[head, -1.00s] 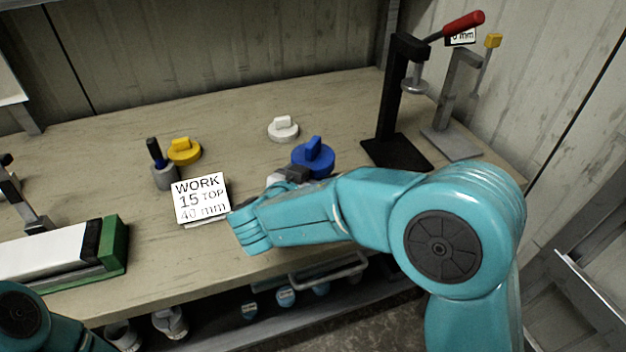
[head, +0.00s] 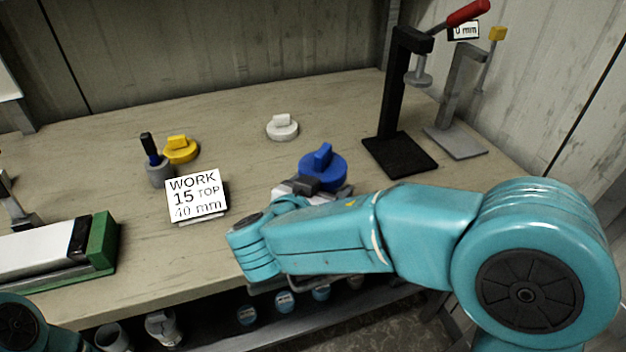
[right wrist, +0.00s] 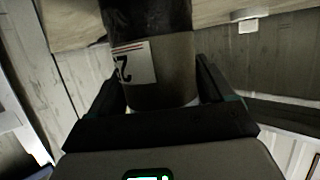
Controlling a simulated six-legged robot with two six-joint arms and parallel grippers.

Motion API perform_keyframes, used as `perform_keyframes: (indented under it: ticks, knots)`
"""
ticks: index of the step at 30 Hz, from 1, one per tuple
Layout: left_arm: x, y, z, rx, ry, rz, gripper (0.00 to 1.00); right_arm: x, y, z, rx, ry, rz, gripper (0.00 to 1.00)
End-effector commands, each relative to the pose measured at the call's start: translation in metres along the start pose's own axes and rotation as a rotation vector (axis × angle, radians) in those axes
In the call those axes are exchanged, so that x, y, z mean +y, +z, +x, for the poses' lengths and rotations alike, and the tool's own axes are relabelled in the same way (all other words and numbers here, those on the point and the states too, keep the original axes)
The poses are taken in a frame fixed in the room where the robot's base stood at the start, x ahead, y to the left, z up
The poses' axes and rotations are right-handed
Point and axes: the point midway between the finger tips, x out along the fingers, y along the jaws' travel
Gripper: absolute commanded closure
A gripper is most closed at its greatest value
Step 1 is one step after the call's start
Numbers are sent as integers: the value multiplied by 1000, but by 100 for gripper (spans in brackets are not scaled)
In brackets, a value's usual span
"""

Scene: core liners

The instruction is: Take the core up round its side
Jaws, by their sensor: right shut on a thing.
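My right gripper (right wrist: 158,88) is shut on the core (right wrist: 160,65). In the right wrist view the core is a dark cylinder between the two fingers, with a pale label showing part of a figure. In the head view my right gripper (head: 305,186) is over the front part of the bench, partly behind my arm. A blue knobbed cap (head: 323,168) shows just behind it, slightly tilted; the core's body is hidden there. My left gripper is out of view.
The bench (head: 110,160) holds a WORK sign (head: 196,196), a yellow cap (head: 180,149), a white cap (head: 282,128) and a grey pot (head: 160,174). A black press (head: 392,110) and a grey stand (head: 455,110) stand at right.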

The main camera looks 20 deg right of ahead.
Motion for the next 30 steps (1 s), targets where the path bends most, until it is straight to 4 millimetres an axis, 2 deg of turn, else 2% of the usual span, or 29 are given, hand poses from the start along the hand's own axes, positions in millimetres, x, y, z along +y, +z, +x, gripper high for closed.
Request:
perform_keyframes:
  ticks: [30]
  knots:
    - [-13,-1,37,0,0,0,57,38,14,-36,2,-2,3,46]
